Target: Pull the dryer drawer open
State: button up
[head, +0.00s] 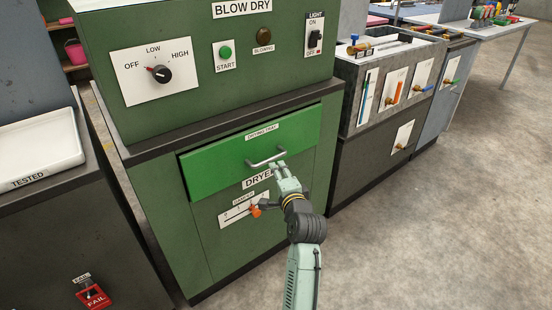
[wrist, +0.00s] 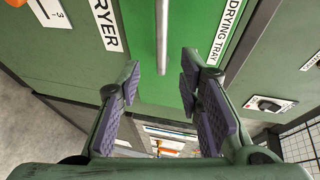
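The dryer drawer (head: 225,158) is a bright green front labelled DRYING TRAY on the darker green dryer cabinet. A dark strip shows along its top and left edges, and the front looks slightly proud of the cabinet. My gripper (head: 284,172) is at the right end of the handle in the head view. In the wrist view my gripper (wrist: 161,75) is open, with purple-padded fingers apart. The handle (wrist: 162,38) appears between and beyond the fingertips, with no contact visible.
A damper slider with an orange knob (head: 255,211) is just below the drawer. The blow dry panel (head: 200,60) rises above the dark counter ledge. Open floor (head: 430,230) lies front right.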

aim_at(271, 161)
jog(key=p+x, duration=0.1)
jog(key=x, duration=0.9)
jog(key=shift+a+r, duration=0.1)
jog(key=shift+c, duration=0.4)
grip_shut()
